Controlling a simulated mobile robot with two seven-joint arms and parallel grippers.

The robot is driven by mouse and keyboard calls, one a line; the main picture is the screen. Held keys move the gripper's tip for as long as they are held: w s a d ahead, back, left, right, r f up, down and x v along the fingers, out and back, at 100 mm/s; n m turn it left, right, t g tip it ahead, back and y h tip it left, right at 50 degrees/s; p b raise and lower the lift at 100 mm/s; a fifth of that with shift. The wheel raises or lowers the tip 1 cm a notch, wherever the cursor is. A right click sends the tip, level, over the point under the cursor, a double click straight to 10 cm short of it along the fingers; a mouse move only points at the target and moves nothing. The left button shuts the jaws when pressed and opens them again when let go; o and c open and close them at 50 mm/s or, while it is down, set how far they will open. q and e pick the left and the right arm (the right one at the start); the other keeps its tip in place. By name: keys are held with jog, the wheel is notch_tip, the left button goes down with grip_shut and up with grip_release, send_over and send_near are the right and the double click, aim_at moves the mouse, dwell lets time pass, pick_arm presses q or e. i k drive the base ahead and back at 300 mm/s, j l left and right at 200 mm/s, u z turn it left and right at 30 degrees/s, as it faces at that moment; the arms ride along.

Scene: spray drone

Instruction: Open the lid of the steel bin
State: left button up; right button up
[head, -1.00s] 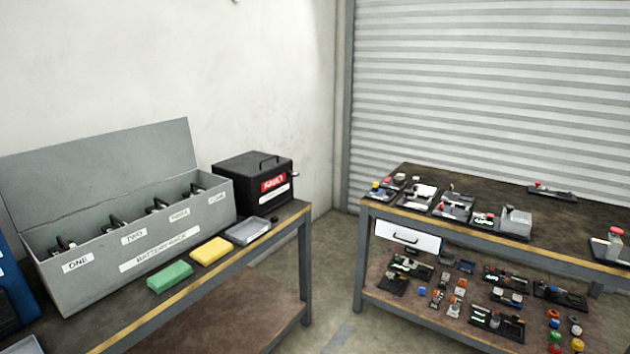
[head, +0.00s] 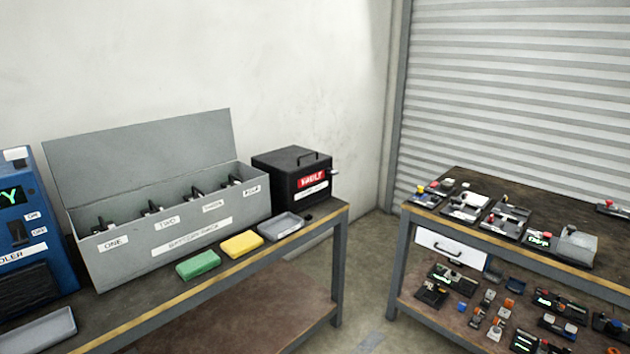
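Nothing in the head view is labelled as a steel bin, and I cannot tell whether one is in sight. A grey metal box labelled battery rack (head: 190,242) stands on the left bench, with its lid (head: 145,150) raised at the back. It has several slots marked with number words, with dark parts inside. A black box labelled vault (head: 290,182) stands to its right, its top shut, with a handle on top. Neither of my grippers is in view.
A green block (head: 198,264), a yellow block (head: 242,244) and a grey tray (head: 281,226) lie along the left bench's front edge. A blue cooler-like unit (head: 30,240) stands at far left. A cluttered right bench (head: 470,185) stands across a floor gap (head: 365,270).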

aim_at(293, 159)
jog(key=i+j+u, duration=0.25)
jog(key=i+u, duration=0.25)
jog(key=i, duration=0.4)
jog(key=i+l+u, duration=0.15)
jog(key=i+u, duration=0.35)
jog(key=i, duration=0.4)
